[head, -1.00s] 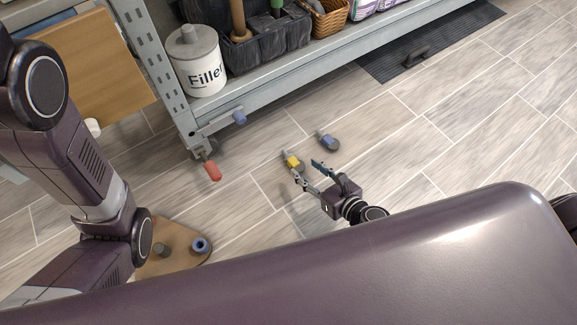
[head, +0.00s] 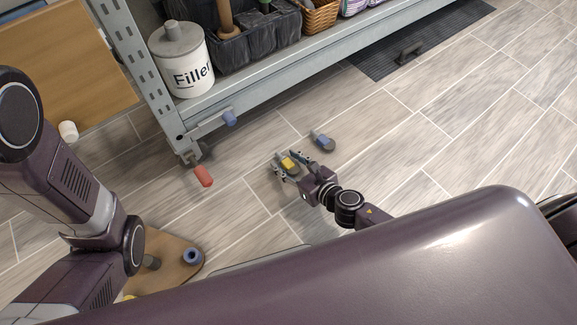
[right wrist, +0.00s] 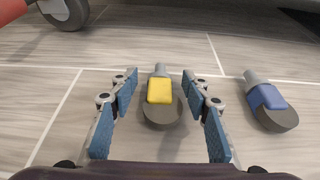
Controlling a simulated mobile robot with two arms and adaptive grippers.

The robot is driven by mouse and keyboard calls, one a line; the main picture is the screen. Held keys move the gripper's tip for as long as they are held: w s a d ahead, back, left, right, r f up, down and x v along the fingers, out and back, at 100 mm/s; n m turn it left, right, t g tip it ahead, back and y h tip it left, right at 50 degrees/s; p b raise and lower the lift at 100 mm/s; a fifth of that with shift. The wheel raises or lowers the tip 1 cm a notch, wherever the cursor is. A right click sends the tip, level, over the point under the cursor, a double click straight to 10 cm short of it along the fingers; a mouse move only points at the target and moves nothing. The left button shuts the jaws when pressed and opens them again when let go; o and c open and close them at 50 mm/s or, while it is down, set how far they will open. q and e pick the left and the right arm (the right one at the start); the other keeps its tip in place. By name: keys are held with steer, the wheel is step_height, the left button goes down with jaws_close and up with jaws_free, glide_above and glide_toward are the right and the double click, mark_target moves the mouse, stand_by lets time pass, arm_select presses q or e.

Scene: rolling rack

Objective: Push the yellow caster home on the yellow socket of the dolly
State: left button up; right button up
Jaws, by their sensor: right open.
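The yellow caster (head: 288,164) lies on the tiled floor, a grey wheel with a yellow body and grey stem. In the right wrist view the yellow caster (right wrist: 160,92) sits between the fingers of my open right gripper (right wrist: 160,86), with a gap on each side. The right gripper (head: 286,161) reaches down around it in the head view. The wooden dolly board (head: 178,279) is at lower left, partly hidden by my own body. It bears a blue ring socket (head: 193,257) and a grey post (head: 152,262). A sliver of yellow (head: 130,298) shows at its edge, perhaps the yellow socket. My left gripper is out of view.
A blue caster (head: 323,140) lies right of the yellow one, also in the wrist view (right wrist: 266,100). A metal rack (head: 255,103) with a red piece (head: 203,176) at its foot stands behind. A dark mat (head: 430,38) is at upper right. The floor at right is clear.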

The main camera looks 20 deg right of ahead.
steer(key=shift+c, duration=0.4)
jaws_close()
